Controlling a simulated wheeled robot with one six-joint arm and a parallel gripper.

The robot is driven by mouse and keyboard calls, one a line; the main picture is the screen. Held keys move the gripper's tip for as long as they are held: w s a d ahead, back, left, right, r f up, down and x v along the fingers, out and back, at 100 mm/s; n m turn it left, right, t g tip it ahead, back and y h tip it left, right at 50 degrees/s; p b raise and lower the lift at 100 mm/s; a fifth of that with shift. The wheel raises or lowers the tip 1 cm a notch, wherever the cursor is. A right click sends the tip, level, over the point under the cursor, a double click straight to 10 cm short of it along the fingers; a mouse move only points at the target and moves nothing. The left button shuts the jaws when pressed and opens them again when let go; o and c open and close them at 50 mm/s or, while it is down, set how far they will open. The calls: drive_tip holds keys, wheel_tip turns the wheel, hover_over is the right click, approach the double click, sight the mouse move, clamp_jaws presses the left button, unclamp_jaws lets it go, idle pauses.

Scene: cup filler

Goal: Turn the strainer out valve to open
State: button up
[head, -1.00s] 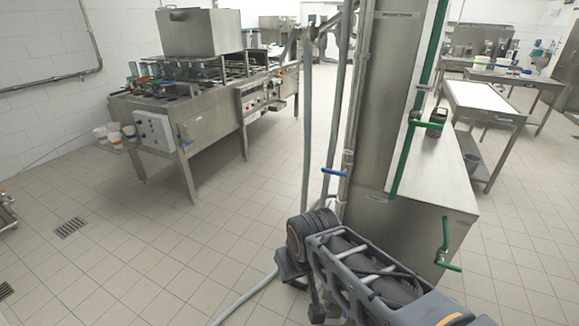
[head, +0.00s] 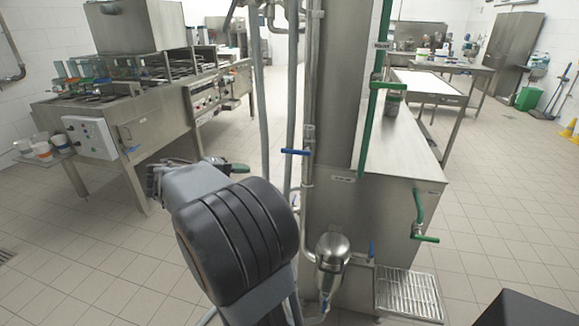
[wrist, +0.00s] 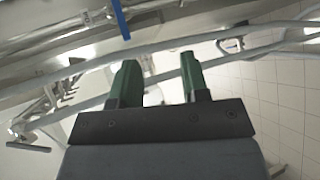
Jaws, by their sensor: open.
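Several blue valve levers show in the head view. One lever (head: 295,152) lies level across a vertical pipe on the left of the steel cabinet. Another lever (head: 371,250) stands upright right of the steel strainer-like canister (head: 331,255). I cannot tell which is the strainer out valve. My gripper (wrist: 158,75) is open and empty, its green fingers apart. In the wrist view a blue lever (wrist: 120,20) is above and left of the fingers, not touching them. In the head view my arm hides most of the gripper; a green fingertip shows left of the pipes.
Grey hoses and pipes (head: 260,90) run upright close to my gripper. The steel cabinet (head: 400,150) with green handles stands right of them. A floor grate (head: 408,294) lies by the canister. A steel machine (head: 110,130) is at the left. Tiled floor between is clear.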

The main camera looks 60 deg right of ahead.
sight(287, 152)
drive_tip(key=s+d+g+h, duration=0.1)
drive_tip(key=d, duration=0.4)
drive_tip(key=s+d+r+m+h, duration=0.1)
drive_tip(key=s+d, duration=0.1)
drive_tip(key=d, duration=0.4)
drive_tip(key=s+d+g+h+b, duration=0.1)
drive_tip(key=d, duration=0.4)
drive_tip(key=shift+s+d+r+m+g, duration=0.3)
drive_tip(key=shift+d+m, duration=0.05)
drive_tip(key=shift+m, duration=0.05)
clamp_jaws()
